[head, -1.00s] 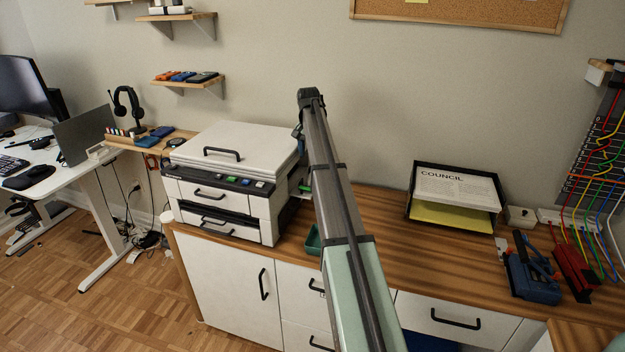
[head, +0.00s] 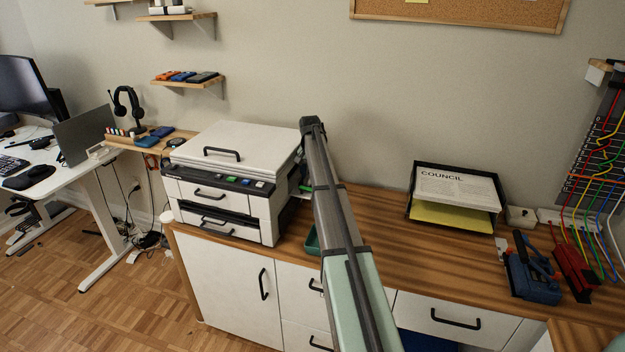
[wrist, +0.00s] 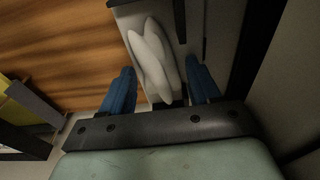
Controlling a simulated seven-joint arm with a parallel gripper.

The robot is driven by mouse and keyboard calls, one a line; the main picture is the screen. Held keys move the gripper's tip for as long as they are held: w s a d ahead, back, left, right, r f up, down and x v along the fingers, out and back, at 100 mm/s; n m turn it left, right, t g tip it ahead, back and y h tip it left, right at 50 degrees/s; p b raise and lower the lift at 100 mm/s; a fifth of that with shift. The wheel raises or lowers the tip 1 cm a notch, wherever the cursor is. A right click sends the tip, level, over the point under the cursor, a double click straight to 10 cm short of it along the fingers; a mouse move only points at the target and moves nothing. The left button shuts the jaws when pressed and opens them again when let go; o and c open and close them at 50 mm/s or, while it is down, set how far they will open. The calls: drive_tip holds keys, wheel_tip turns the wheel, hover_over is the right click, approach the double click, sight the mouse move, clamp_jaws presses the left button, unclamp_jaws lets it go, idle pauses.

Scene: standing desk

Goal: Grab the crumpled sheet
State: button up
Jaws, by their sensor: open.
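The crumpled sheet (wrist: 150,55) is a white, folded, lumpy shape in the wrist view. It lies over a grey surface, between the two blue fingers of my gripper (wrist: 160,70). The fingers are apart, one on each side of the sheet, with a gap visible on the left. In the head view my arm blocks the sheet and the gripper.
The white printer (head: 235,165) stands on the wooden counter (head: 385,225), left of my arm. A black paper tray (head: 410,200) with a yellow sheet stands to the right. A green box (head: 312,240) sits close beside my arm. The counter between arm and tray is clear.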

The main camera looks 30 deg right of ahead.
drive_tip(key=shift+c, duration=0.3)
drive_tip(key=c, duration=0.7)
drive_tip(key=shift+r, duration=0.1)
drive_tip(key=shift+c, duration=0.2)
